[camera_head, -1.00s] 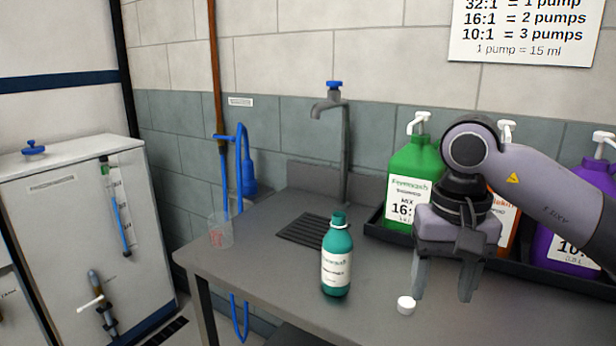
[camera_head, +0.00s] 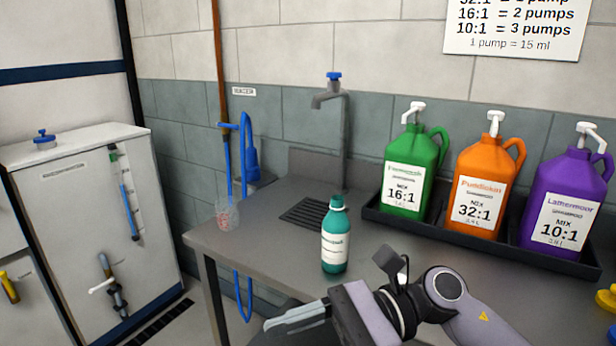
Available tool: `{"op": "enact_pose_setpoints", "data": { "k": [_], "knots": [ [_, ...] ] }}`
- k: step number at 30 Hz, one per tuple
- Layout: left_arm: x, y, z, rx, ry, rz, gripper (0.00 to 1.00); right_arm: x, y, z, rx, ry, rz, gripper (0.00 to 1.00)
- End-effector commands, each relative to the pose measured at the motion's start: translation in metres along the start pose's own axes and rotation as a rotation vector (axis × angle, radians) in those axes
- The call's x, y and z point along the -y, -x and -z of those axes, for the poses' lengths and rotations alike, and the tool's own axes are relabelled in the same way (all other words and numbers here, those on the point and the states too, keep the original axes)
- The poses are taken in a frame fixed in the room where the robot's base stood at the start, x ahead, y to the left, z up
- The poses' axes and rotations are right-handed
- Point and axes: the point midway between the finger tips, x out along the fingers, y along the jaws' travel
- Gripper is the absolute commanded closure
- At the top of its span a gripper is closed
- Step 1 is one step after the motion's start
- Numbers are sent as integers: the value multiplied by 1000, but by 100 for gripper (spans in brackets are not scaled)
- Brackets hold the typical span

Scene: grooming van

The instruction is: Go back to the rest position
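My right arm reaches in from the lower right, and its gripper (camera_head: 297,319) hangs low at the front edge of the counter, pointing left. I see its fingers from the side and cannot tell whether they are apart; nothing shows between them. The teal bottle (camera_head: 335,243) stands upright on the counter, beyond the gripper and clear of it. A small white cap (camera_head: 402,278) is partly hidden behind my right wrist. My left gripper is not in view.
Green (camera_head: 408,172), orange (camera_head: 481,190) and purple (camera_head: 565,205) pump jugs stand in a black tray (camera_head: 453,232) at the back right. A tap (camera_head: 343,130) rises over the drain grid. A clear measuring cup (camera_head: 227,215) stands at the counter's left end. A white cabinet (camera_head: 85,215) is at left.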

Motion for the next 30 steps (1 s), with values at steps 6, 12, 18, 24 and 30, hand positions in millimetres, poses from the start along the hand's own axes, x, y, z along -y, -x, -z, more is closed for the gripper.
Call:
{"op": "enact_pose_setpoints", "data": {
  "k": [6, 12, 18, 24, 30],
  "knots": [
    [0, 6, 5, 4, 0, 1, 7, 19, 12, -14, 461, -530, 248, 43],
    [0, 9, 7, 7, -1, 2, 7, 36, 57, 13, 888, -1045, 438, 43],
    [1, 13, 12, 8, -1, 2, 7, 24, 109, 84, 1345, -1555, 604, 43],
    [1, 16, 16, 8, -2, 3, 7, -35, 147, 178, 1858, -2017, 755, 43],
    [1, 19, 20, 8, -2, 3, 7, -125, 158, 254, -1964, 1919, -728, 43]
  ]
}}
